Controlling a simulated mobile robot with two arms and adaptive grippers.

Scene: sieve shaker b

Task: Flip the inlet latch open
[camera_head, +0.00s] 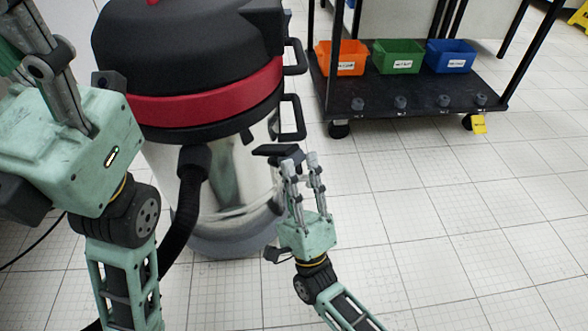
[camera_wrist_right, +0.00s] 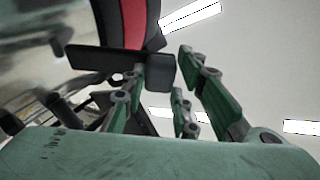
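The large vacuum has a black lid (camera_head: 190,45), a red band (camera_head: 215,95) and a shiny steel drum (camera_head: 235,170). A black latch lever (camera_head: 276,150) juts from the drum's right side. In the right wrist view the dark lever (camera_wrist_right: 95,58) ends in a block near the fingertips. I cannot tell if it touches them. My right gripper (camera_head: 302,160) is open, fingers up, right beside the lever; it also shows in the right wrist view (camera_wrist_right: 168,65). My left gripper at the upper left is cut off by the frame, its fingertips out of view.
A black hose (camera_head: 187,195) runs down from the drum's front. Black handles (camera_head: 293,118) stick out on its right. A black cart shelf (camera_head: 420,95) holds orange (camera_head: 341,58), green (camera_head: 397,57) and blue (camera_head: 450,57) bins. The tiled floor at right is clear.

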